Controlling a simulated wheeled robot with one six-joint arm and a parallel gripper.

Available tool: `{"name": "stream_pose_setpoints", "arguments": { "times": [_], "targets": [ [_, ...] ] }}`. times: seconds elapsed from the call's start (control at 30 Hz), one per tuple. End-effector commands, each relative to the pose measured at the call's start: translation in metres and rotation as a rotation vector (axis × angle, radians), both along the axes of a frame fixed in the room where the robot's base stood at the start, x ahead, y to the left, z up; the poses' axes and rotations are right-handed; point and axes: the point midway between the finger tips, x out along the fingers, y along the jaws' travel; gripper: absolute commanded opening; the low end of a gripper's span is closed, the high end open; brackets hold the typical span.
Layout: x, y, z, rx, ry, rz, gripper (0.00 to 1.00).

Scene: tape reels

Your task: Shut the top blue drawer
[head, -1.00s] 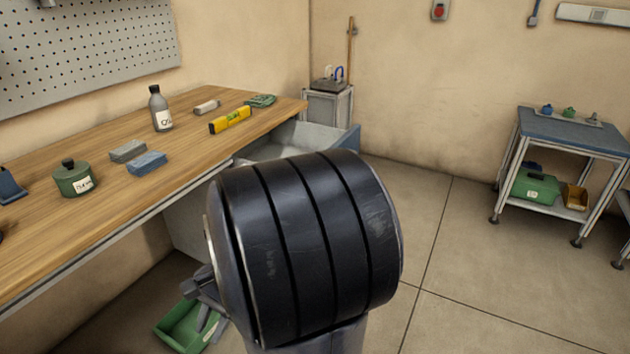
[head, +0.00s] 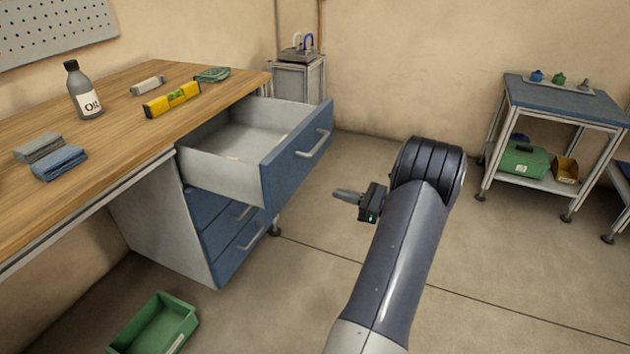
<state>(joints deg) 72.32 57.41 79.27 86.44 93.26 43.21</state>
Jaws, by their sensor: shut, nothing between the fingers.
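The top blue drawer (head: 286,174) is pulled far out from under the workbench, at the centre left of the head view. Its front is blue with a pale bar handle (head: 314,144), and its grey tray looks nearly empty, with a small pale thing on its floor. My gripper (head: 338,194) is to the right of the drawer front and lower in the picture. It is shut and empty, pointing left toward the cabinet. It appears apart from the drawer. The lower blue drawers (head: 235,245) are closed.
The wooden workbench (head: 110,130) carries an oil bottle (head: 84,92), a yellow level (head: 172,100) and folded cloths (head: 59,163). A green bin (head: 155,325) lies on the floor at lower left. A trolley (head: 560,105) stands at the right. The floor between is clear.

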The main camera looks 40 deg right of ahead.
Motion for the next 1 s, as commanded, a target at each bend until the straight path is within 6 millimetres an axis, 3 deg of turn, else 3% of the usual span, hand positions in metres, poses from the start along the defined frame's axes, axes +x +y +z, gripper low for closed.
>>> {"name": "stream_pose_setpoints", "arguments": {
  "times": [0.17, 0.5, 0.7, 1.0],
  "targets": [
    [0.017, 0.007, 0.000, 0.002, -0.003, 0.002, 0.00],
    [0.083, 0.035, -0.001, 0.000, -0.002, 0.005, 0.00],
    [0.113, 0.048, -0.001, 0.001, -0.002, 0.002, 0.00],
    [0.129, 0.053, 0.000, 0.001, -0.002, -0.001, 0.00]
  ]
}}
